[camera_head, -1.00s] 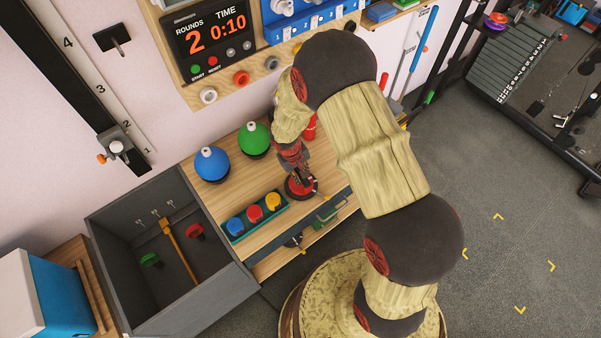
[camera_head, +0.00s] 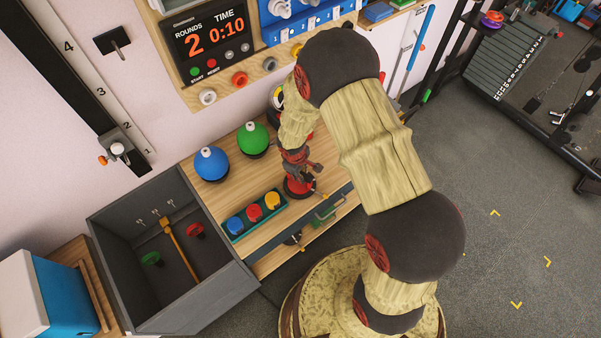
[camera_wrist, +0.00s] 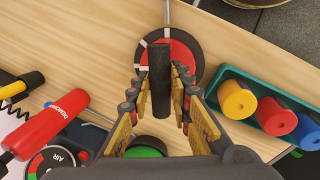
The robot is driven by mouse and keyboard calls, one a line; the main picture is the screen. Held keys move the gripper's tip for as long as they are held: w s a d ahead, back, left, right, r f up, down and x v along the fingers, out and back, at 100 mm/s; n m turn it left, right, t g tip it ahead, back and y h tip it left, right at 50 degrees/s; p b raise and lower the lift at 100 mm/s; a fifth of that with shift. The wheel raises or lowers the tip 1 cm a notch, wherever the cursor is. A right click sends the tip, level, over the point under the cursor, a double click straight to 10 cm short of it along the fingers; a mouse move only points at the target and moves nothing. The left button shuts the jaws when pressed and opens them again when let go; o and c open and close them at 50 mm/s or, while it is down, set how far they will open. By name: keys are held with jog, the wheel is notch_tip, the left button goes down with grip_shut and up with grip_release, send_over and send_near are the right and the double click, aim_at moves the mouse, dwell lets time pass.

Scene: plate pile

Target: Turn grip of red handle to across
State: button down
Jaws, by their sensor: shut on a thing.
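The red handle shows in the wrist view as a round red disc (camera_wrist: 183,52) with a dark rim and white marks. A black upright grip (camera_wrist: 160,78) stands over it, towards the camera. My gripper (camera_wrist: 161,82) has its fingers on both sides of this grip and is shut on it. In the head view the red disc (camera_head: 297,188) sits on the wooden bench top near its front edge, under my gripper (camera_head: 299,174). My fingers partly cover it there, and I cannot tell the grip's exact angle from that view.
A teal holder (camera_head: 238,237) with blue, red and yellow knobs stands close to the left. A red cylinder (camera_wrist: 55,117) and an AIR gauge (camera_wrist: 52,161) lie nearby. A grey open box (camera_head: 128,215) is further left.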

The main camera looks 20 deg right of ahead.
aim_at(298, 188)
jog(key=c, duration=1.6)
grip_release()
jog(key=r, duration=0.4)
jog(key=s+a+r, duration=0.1)
jog(key=r, duration=0.6)
jog(key=shift+s+a+r, duration=0.25)
jog(key=shift+a+r, duration=0.1)
jog(key=shift+r, duration=0.05)
